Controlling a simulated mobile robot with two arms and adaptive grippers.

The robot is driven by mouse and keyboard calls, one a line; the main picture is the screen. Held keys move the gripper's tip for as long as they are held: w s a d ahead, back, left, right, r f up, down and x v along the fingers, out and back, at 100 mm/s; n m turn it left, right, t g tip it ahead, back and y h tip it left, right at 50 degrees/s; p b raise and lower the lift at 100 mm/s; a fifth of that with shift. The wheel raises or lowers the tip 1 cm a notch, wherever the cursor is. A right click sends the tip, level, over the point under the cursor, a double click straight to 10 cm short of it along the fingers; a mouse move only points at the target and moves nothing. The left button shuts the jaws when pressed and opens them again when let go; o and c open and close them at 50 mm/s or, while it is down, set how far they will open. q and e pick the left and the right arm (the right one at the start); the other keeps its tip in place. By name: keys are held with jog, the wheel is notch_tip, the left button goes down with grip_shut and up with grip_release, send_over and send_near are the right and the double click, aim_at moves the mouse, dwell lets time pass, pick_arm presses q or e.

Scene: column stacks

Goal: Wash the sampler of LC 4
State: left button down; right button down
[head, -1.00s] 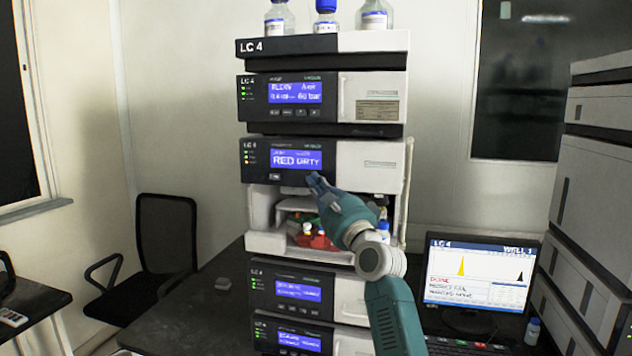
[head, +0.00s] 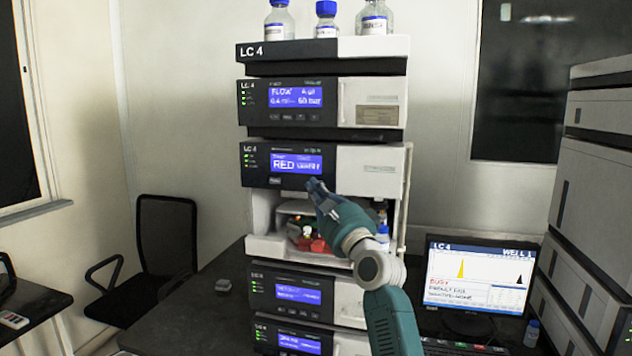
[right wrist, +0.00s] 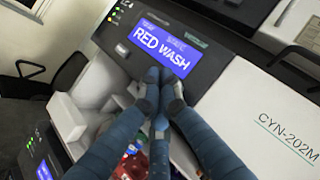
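The LC 4 stack stands on the dark bench. Its sampler module (head: 365,170) has a blue display (head: 297,163) that reads RED and a blurred second word; in the right wrist view the display (right wrist: 160,47) reads RED WASH. Below it is the open sampler bay (head: 285,243), with a red tray (head: 313,243) and small vials inside. My right gripper (head: 313,184) is just below and right of the display. In the right wrist view its fingers (right wrist: 160,75) are together with nothing between them, at the display's lower edge. My left gripper is not in view.
Several capped bottles (head: 325,20) stand on top of the stack. A monitor (head: 477,280) at the right shows LC 4, WELL 1 and red text. Another instrument stack (head: 598,200) stands at the far right. A black chair (head: 165,240) is at the left.

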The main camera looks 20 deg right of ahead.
jog(key=shift+s, duration=0.1)
jog(key=s+a+p, duration=0.1)
jog(key=s, duration=0.1)
jog(key=s+a+p, duration=0.2)
dwell(0.6)
jog(key=shift+d+f, duration=0.1)
dwell(0.5)
